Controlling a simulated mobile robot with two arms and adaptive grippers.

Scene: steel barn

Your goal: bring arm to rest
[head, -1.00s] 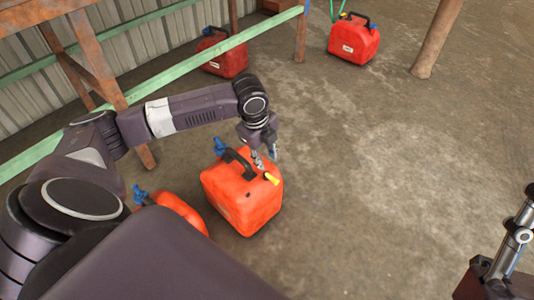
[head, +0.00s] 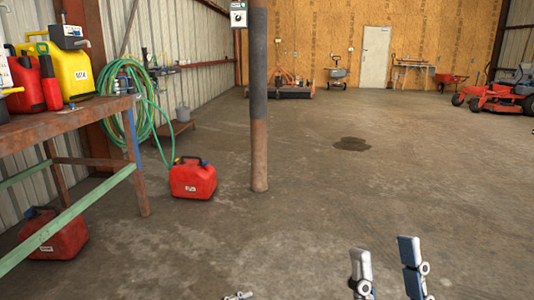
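My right gripper (head: 384,246) stands up from the bottom edge, right of the middle, in the head view. Its two fingers, one grey and one blue-faced, are apart with only floor between them. It is open and empty. A small grey metal piece at the bottom edge looks like the tip of my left gripper (head: 238,296). The rest of that gripper and its arm are out of frame, so its opening cannot be told.
A red fuel can (head: 193,179) stands by a post (head: 259,130). Another red can (head: 54,234) sits under the workbench (head: 70,122), which bears red and yellow cans. A green hose (head: 140,100) hangs on the wall. A red mower (head: 500,95) stands far right. The middle floor is clear.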

